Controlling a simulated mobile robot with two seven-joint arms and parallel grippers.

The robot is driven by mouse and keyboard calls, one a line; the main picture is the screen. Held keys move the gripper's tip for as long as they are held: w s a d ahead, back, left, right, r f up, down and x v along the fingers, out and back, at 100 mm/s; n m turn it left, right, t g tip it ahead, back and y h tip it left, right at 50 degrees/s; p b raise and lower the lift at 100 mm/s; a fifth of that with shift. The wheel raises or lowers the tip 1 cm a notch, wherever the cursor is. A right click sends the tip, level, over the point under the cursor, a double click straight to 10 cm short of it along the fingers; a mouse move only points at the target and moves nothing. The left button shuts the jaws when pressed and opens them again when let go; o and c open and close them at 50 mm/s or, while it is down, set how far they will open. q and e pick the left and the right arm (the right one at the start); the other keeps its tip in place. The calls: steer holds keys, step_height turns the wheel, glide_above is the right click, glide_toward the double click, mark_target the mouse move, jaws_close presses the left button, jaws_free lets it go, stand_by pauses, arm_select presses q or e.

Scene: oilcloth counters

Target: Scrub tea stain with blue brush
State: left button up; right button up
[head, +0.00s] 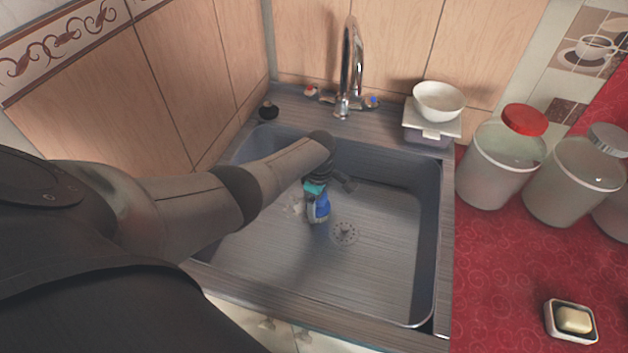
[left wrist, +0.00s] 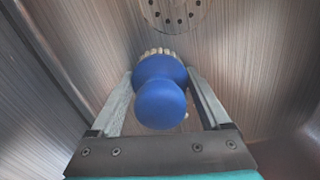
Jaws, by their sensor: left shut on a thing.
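My left gripper (left wrist: 160,95) is shut on the blue brush (left wrist: 160,100), with one finger on each side of its round handle. In the head view the blue brush (head: 319,208) is low inside the sink, left of the drain. Its pale bristles show past the handle in the left wrist view and point toward the sink floor. I cannot tell whether they touch it. My right gripper is not in view.
The sink (head: 385,262) has a drain (head: 344,233) and raised walls around my left arm. A tap (head: 349,75) stands behind it. A white bowl (head: 439,101) sits on a box at the back right. Jars (head: 500,165) and a soap dish (head: 571,322) stand on the red counter.

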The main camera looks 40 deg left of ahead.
mark_target(293, 208)
arm_select(q)
steer(key=shift+s+a, duration=0.1)
steer(key=shift+s+a+p, duration=0.2)
steer(key=shift+s+a, duration=0.05)
steer(key=shift+a, duration=0.5)
steer(key=shift+s+a+p, duration=0.15)
steer(key=shift+s+a, duration=0.05)
steer(key=shift+a, duration=0.55)
steer(key=shift+s+a, duration=0.25)
steer(key=shift+a, duration=0.5)
steer(key=shift+s+a, duration=0.25)
steer(key=shift+a, duration=0.5)
steer(key=shift+s+a+f, duration=0.1)
steer(key=shift+s+a, duration=0.05)
steer(key=shift+a, duration=0.05)
steer(key=shift+s+f, duration=0.1)
